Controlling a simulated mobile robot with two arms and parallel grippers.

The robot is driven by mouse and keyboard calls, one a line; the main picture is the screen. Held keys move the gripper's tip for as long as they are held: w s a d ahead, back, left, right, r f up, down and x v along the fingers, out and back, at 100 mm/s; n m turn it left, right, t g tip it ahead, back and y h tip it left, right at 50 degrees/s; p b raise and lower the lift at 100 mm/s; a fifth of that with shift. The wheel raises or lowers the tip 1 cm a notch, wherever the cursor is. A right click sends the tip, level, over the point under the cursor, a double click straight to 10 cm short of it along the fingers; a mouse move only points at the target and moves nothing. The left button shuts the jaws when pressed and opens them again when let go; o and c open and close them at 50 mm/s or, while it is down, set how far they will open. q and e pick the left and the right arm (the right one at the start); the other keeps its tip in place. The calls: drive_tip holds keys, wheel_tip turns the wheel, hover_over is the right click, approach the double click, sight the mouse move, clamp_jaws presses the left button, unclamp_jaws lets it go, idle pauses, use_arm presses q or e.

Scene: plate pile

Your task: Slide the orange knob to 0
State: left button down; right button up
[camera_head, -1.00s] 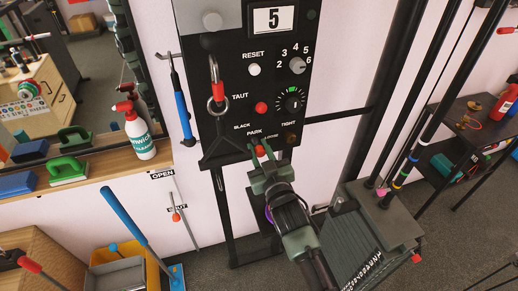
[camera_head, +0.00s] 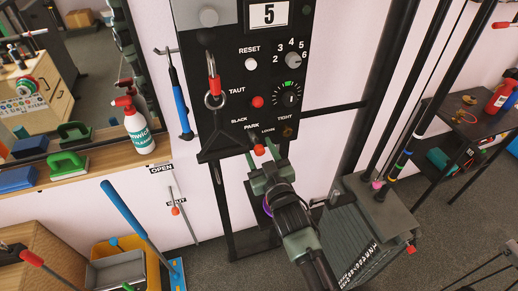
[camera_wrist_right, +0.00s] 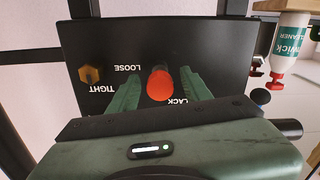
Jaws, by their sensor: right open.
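An orange-red ball knob (camera_head: 259,150) is at the lower edge of the black panel (camera_head: 222,125), below the PARK label. My right gripper (camera_head: 264,161) is in front of the panel there. In the right wrist view, the green fingers are open on either side of the knob (camera_wrist_right: 160,84), with visible gaps. A duller orange hex knob (camera_head: 287,132) is to its right, by LOOSE and TIGHT; it also shows in the wrist view (camera_wrist_right: 90,75). I cannot tell which knob the task names, and I see no 0 mark. My left gripper is not in view.
A spray bottle (camera_head: 137,128) stands on the shelf at left. A dark ribbed box (camera_head: 390,215) stands at right.

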drive_tip(key=b+v, duration=0.1)
drive_tip(key=v, duration=0.7)
drive_tip(key=shift+b, duration=0.35)
drive_tip(key=shift+a, duration=0.15)
